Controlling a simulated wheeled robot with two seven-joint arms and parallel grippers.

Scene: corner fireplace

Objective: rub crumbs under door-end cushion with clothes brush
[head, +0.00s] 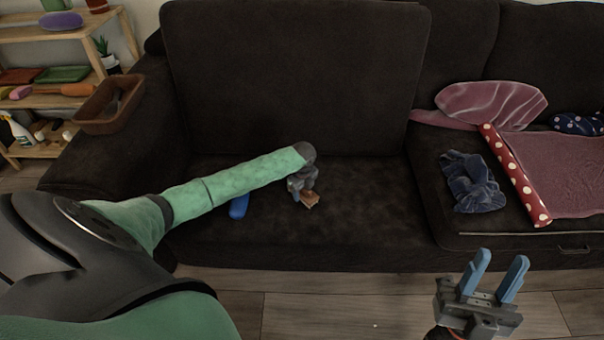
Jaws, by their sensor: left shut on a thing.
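The dark sofa's left seat (370,215) is in front of a tall dark cushion (295,75), which stands upright against the back. My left arm reaches over this seat. My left gripper (304,190) is shut on a small brown wooden piece, apparently the clothes brush (311,202), low over or touching the seat. Most of the brush is hidden by the gripper. Faint pale mottling shows on the seat; I cannot tell if it is crumbs. My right gripper (497,277) is open and empty, in front of the sofa over the floor.
A blue object (238,207) lies on the seat left of the gripper. A brown tray (110,105) sits on the left armrest. A navy cloth (470,182), a red dotted roll (515,175) and a pink cushion (492,103) lie on the right. Shelves (55,90) stand at left.

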